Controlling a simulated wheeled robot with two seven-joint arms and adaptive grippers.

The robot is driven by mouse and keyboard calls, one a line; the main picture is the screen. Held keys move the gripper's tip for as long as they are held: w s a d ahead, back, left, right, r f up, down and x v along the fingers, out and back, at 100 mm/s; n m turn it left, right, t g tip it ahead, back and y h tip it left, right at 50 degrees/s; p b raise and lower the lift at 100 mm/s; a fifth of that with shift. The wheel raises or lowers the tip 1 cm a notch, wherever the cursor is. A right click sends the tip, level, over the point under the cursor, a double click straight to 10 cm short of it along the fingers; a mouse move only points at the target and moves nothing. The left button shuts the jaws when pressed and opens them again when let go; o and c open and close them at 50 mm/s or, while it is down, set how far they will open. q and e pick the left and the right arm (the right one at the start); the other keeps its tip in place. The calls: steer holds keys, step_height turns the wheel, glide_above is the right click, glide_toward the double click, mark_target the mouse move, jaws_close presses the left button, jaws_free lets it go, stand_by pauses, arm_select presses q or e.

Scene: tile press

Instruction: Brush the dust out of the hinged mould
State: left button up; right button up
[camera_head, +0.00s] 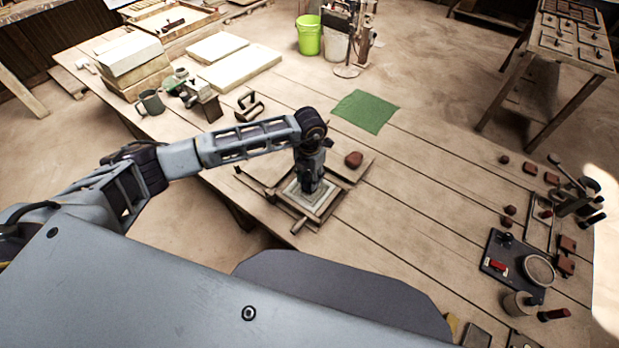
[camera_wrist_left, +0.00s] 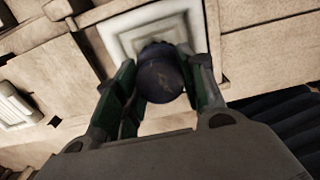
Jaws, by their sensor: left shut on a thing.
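The hinged mould (camera_head: 322,208) lies on the wooden table, its frame around a pale square plate (camera_head: 292,190). In the left wrist view the pale square recess (camera_wrist_left: 122,42) of the mould shows just beyond the fingers. My left gripper (camera_head: 311,186) points down over the middle of the mould. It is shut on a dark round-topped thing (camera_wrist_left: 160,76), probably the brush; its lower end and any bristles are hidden. Whether it touches the plate I cannot tell. Any dust is too small to make out. My right gripper is not in view.
A reddish-brown lump (camera_head: 354,159) lies just beyond the mould. A green cloth (camera_head: 366,111) lies farther back. A dark tray (camera_head: 513,268) and tools crowd the right. The table's middle right is clear.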

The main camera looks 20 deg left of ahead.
arm_select(q)
steer(key=shift+r+p, duration=1.5)
steer(key=shift+r, duration=1.45)
